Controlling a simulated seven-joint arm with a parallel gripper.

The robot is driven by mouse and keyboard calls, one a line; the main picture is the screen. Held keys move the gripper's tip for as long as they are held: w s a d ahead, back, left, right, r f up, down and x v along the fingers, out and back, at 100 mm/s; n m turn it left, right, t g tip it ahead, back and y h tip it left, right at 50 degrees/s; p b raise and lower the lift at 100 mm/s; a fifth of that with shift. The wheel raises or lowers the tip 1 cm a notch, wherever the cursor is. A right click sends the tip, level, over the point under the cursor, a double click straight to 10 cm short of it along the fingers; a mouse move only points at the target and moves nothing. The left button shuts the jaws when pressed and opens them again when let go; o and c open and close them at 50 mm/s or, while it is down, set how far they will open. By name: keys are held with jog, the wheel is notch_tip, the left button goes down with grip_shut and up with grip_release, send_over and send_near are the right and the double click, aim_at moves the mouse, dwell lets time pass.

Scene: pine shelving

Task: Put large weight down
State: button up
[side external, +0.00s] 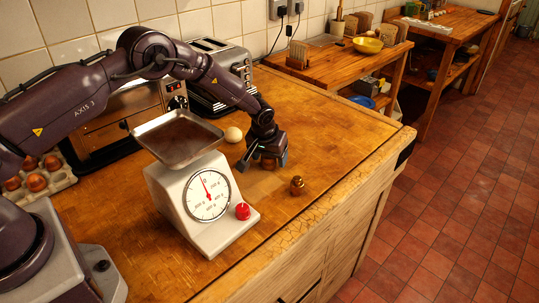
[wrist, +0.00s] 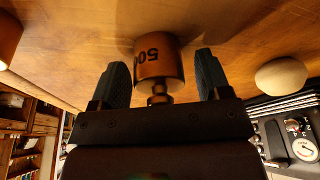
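The large weight, a brass cylinder with a knob and a "50..." marking, shows in the wrist view (wrist: 160,58). It is between the two fingers of my gripper (wrist: 163,68). A gap shows on its right side; the left finger is very close to it, and contact there is unclear. In the side view my gripper (side external: 265,158) is low over the wooden counter, and the weight (side external: 269,164) is partly hidden beneath it. The weight appears to stand on the counter. A smaller brass weight (side external: 297,185) stands nearby, to the right and nearer the camera.
A white kitchen scale (side external: 188,200) with an empty metal pan (side external: 178,137) and red knob stands left of my gripper. An egg (side external: 233,134) lies behind. The counter's right edge is close.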

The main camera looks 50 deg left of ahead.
jog(key=shift+r, duration=0.45)
jog(key=v, duration=0.7)
jog(key=shift+s, duration=0.1)
notch_tip(320, 180, up, 7)
jog(key=d+t, duration=0.1)
jog(key=d, duration=0.1)
notch_tip(320, 180, up, 11)
jog(key=m, duration=0.1)
send_over(266, 158)
jog(key=s+d, duration=0.2)
jog(key=s, duration=0.4)
jog(key=s+r+m, duration=0.1)
jog(key=s+r, duration=0.4)
jog(key=s, duration=0.1)
jog(key=s+r+m, duration=0.1)
jog(key=s+r, duration=0.1)
jog(key=s, duration=0.9)
jog(key=s+r+m+t+h, duration=0.1)
jog(key=s+r, duration=0.1)
jog(key=s, duration=0.9)
jog(key=shift+d, duration=0.25)
